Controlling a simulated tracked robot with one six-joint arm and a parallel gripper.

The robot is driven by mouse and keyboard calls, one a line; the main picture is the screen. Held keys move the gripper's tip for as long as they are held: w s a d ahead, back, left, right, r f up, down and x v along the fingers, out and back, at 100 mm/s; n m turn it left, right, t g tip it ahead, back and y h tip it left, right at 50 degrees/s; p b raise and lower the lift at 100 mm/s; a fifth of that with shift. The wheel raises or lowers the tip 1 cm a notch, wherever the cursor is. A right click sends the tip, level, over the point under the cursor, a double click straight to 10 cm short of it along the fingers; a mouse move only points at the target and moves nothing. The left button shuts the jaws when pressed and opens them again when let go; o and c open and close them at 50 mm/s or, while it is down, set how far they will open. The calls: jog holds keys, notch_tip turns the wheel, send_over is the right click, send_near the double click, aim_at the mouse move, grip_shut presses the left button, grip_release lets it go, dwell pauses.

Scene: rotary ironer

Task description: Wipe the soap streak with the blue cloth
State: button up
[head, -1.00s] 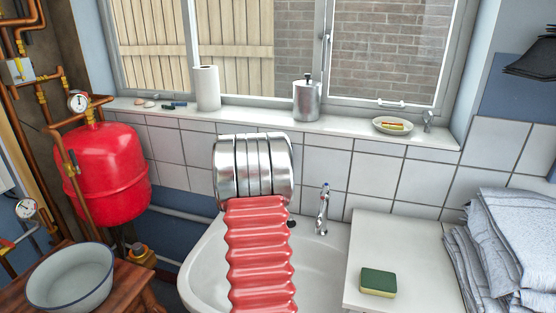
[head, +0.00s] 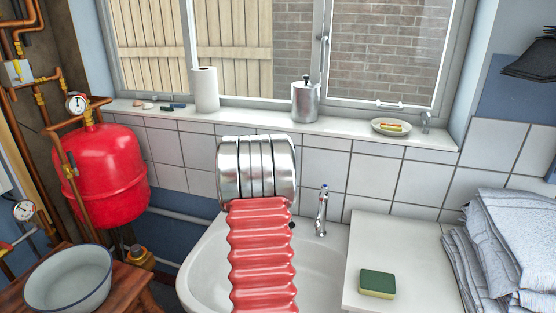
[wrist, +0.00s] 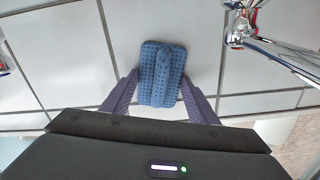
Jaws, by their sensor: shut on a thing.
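The blue cloth (wrist: 162,72) is a folded, dimpled pad in the wrist view. My gripper (wrist: 160,84) is shut on it, with a dark finger on each side. The cloth is in front of the white wall tiles (wrist: 75,45); I cannot tell whether it touches them. I cannot make out a soap streak in either view. In the head view my own arm hides part of the tiled wall and the basin, and the gripper and cloth are out of sight behind it.
The chrome tap (head: 322,210) stands at the basin (head: 205,270), and chrome fittings (wrist: 242,25) show close by in the wrist view. A sponge (head: 377,284) lies on the white worktop (head: 415,250). A soap dispenser (head: 305,102) and paper roll (head: 205,90) stand on the sill.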

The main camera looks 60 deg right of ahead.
aim_at(311, 157)
jog(key=s, duration=0.2)
jog(key=shift+s+d, duration=0.1)
jog(key=shift+s, duration=0.2)
jog(key=shift+s, duration=0.1)
jog(key=shift+s+d, duration=0.25)
jog(key=shift+s, duration=0.65)
jog(key=shift+s+d, duration=0.2)
jog(key=shift+s, duration=0.7)
jog(key=shift+s, duration=0.1)
jog(key=shift+s, duration=0.2)
jog(key=shift+s+d, duration=0.2)
jog(key=shift+s, duration=1.35)
jog(key=shift+d, duration=0.15)
